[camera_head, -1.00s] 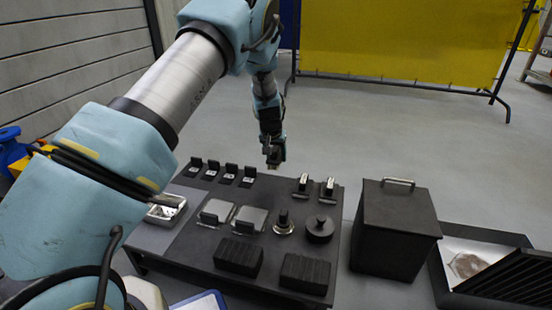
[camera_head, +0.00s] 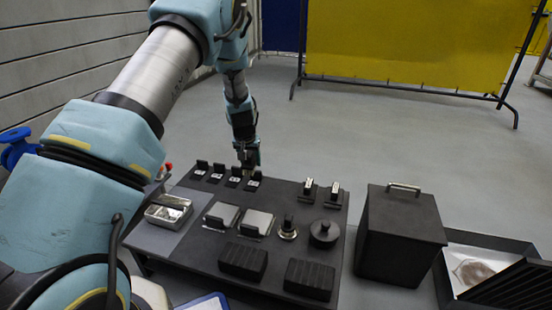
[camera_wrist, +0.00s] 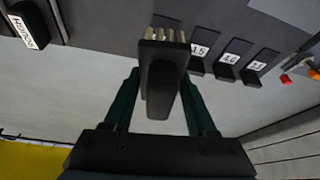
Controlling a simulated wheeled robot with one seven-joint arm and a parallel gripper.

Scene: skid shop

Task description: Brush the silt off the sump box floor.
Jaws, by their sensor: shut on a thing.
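My gripper (camera_wrist: 160,95) is shut on a dark-handled thing, seemingly a brush (camera_wrist: 162,75), with a row of pale bristle-like tufts at its end. In the head view my gripper (camera_head: 249,160) hangs above the back edge of the black bench, near the right end of a row of labelled black stands. The held thing is hard to make out there. The sump box (camera_head: 449,282) is the open dark box at the far right with a pale floor. A brownish silt patch (camera_head: 473,271) lies on that floor. The box's front right is hidden by a black ribbed panel.
The bench (camera_head: 205,255) carries labelled stands (camera_head: 219,172), a metal tray (camera_head: 168,210), two plates with black blocks, a knob, a round black weight and two ribbed blocks. A tall black lidded box (camera_head: 402,235) stands between bench and sump box. Floor behind is clear.

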